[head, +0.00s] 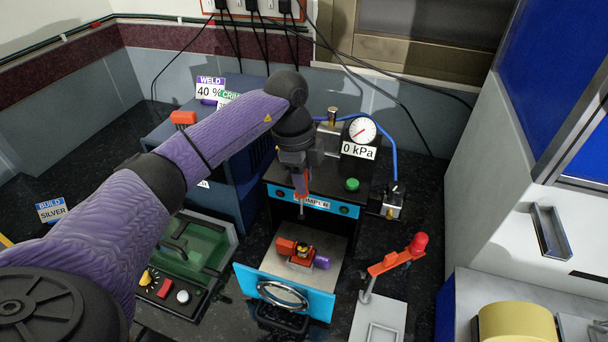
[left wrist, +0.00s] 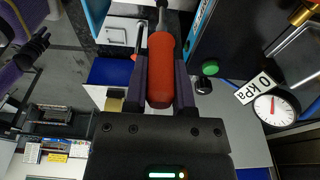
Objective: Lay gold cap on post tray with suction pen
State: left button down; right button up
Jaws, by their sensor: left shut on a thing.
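My left gripper (head: 300,178) is shut on the suction pen (left wrist: 161,72), whose thick red handle lies between the two fingers. The pen (head: 301,190) points down in the head view, its thin grey tip above an open drawer. Below the tip is a small orange and dark fixture (head: 286,246) with a gold spot (head: 302,250) and a purple end. I cannot tell whether the gold spot is the cap, nor which thing is the post tray. No cap shows clearly at the pen tip. A dark shape beside a purple link, apparently my right gripper (left wrist: 32,50), shows at the left wrist view's edge.
The drawer has a blue front (head: 246,278) and grey bed under a dark machine with a green button (head: 352,184). The gauge (head: 362,130) reads 0 kPa. A red-topped orange stand (head: 392,262) is right; a green-lidded case (head: 190,246) is left.

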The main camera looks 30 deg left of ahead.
pick_arm(q)
jog(key=b, duration=0.2)
send_over(303, 217)
jog(key=f, duration=0.5)
jog(key=shift+w+a+f, duration=0.1)
jog(key=shift+w+f, duration=0.1)
jog(key=shift+f, duration=0.1)
notch_tip(303, 217, down, 5)
jog(key=b, duration=0.5)
jog(key=shift+f, duration=0.15)
jog(key=shift+f, duration=0.35)
dwell(0.4)
notch_tip(303, 217, up, 7)
jog(key=p, duration=0.6)
jog(key=shift+f, duration=0.25)
dwell(0.4)
dwell(1.2)
